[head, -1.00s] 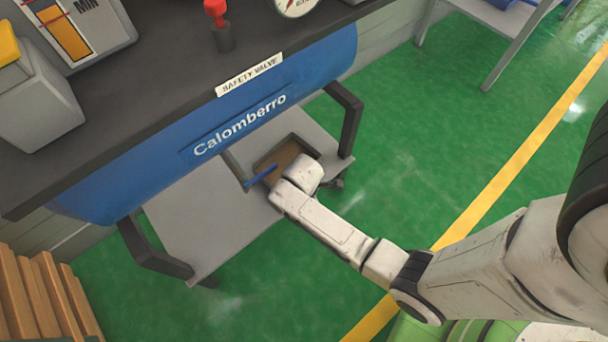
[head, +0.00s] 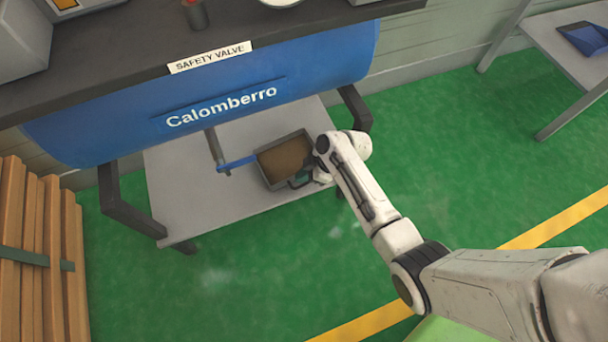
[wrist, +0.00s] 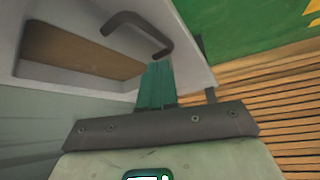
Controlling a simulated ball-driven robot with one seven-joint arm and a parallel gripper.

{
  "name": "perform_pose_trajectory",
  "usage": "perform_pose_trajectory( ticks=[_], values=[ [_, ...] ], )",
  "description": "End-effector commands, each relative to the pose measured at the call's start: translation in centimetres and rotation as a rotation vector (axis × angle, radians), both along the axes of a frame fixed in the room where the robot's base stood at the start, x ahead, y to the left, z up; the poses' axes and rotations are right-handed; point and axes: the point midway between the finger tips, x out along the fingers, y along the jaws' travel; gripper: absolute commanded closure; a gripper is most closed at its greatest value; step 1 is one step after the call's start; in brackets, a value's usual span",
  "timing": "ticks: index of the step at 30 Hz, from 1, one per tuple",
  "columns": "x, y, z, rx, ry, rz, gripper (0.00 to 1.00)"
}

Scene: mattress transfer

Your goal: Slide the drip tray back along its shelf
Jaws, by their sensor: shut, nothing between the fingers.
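The drip tray (head: 271,180) is a grey open box with a brown inside, near the front edge of the grey shelf (head: 180,190) under the blue tank. My gripper (head: 321,173) is at the tray's right front side, close to the handle and partly hidden by my arm. In the wrist view my teal fingers (wrist: 159,78) are together and empty, below the handle; whether they touch the tray I cannot tell.
The blue tank (head: 225,95) overhangs the shelf. Dark shelf legs (head: 355,107) stand at the right. Wooden slats (head: 40,250) stand at the left. Green floor is clear in front.

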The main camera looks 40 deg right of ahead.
Motion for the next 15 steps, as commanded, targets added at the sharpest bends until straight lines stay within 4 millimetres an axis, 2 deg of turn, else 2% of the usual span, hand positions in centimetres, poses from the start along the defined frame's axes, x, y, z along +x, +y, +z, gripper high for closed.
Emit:
perform_pose_trajectory(
  ticks=[9,15],
  values=[
    [4.1,4.9,-0.2,-0.002,0.000,0.005,1.00],
    [6.1,7.3,-0.2,-0.002,0.001,0.003,1.00]
  ],
)
